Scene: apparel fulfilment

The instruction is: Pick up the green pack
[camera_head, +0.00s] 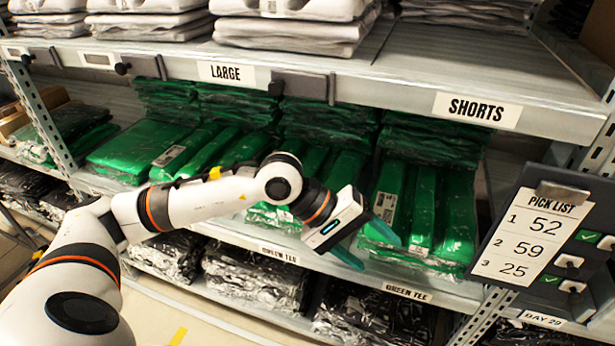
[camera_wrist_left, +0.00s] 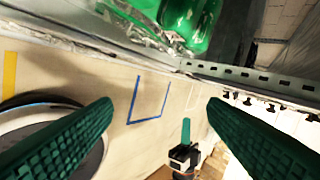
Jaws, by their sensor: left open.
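Green packs in clear plastic lie in stacks on the middle shelf in the head view. The right-hand group (camera_head: 425,210) is nearest my left gripper (camera_head: 374,251), beside a middle group (camera_head: 325,175) and a left group (camera_head: 150,150). My left gripper is open and empty, at the shelf's front edge by the right-hand group. In the left wrist view its two green fingers (camera_wrist_left: 160,107) are wide apart with nothing between them. A green pack (camera_wrist_left: 190,22) shows at that view's top edge. What looks like my right gripper (camera_wrist_left: 185,148) shows small below; its opening is unclear.
The shelf above (camera_head: 395,85) overhangs the green packs and carries grey-white folded stacks (camera_head: 295,32). Black packs (camera_head: 255,275) lie on the shelf below. A pick list board (camera_head: 533,235) stands at the right by the rack post. The floor in front (camera_head: 165,310) looks clear.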

